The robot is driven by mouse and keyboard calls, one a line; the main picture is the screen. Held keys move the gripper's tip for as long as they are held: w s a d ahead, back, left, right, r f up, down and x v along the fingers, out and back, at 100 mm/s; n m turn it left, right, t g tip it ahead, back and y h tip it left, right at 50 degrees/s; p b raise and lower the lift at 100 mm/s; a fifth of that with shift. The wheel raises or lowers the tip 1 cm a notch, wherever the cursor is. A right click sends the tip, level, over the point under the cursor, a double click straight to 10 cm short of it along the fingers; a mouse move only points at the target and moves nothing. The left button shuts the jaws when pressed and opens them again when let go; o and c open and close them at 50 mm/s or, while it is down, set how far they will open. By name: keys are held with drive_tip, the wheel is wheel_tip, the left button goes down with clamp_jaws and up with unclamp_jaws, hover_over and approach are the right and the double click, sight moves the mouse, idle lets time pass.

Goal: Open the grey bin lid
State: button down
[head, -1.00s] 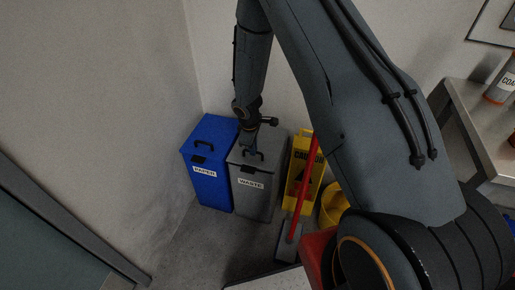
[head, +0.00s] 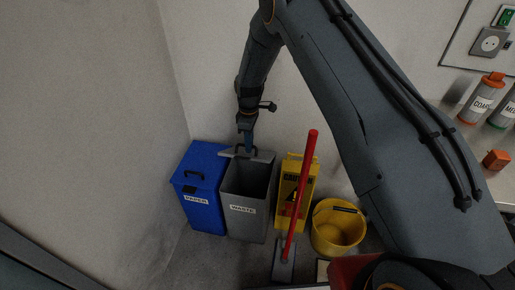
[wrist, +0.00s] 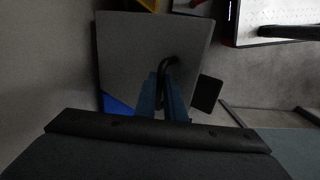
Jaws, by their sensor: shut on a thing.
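The grey bin (head: 240,222) labelled WASTE stands on the floor between a blue bin and a yellow sign. Its mouth is open and the dark inside shows. Its grey lid (head: 266,155) is raised at the back edge and shows nearly edge-on in the head view. In the wrist view the lid (wrist: 128,55) is a flat grey panel with a dark loop handle (wrist: 172,62). My gripper (head: 247,147) is shut on that handle; its blue fingers (wrist: 164,92) also show in the wrist view.
The blue PAPER bin (head: 205,208) is shut, close on the left. A yellow caution sign (head: 292,195), a red-handled mop (head: 299,190) and a yellow bucket (head: 338,228) stand to the right. Walls are close behind and left.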

drive_tip(key=w+d+r+b, duration=0.1)
drive_tip(key=w+r+b, duration=0.4)
drive_tip(key=w, duration=0.4)
drive_tip(key=shift+w+d+r+b, duration=0.2)
drive_tip(key=shift+w+r+b, duration=0.1)
drive_tip(key=shift+b, duration=0.6)
drive_tip(key=c, duration=1.8)
unclamp_jaws()
drive_tip(key=shift+a+f, duration=0.1)
drive_tip(key=shift+a, duration=0.05)
drive_tip(key=shift+c, duration=0.2)
wheel_tip(320, 180, up, 8)
drive_tip(key=shift+w+d+f+b, duration=0.15)
drive_tip(key=shift+d+b, duration=0.25)
drive_tip(key=shift+b, duration=0.05)
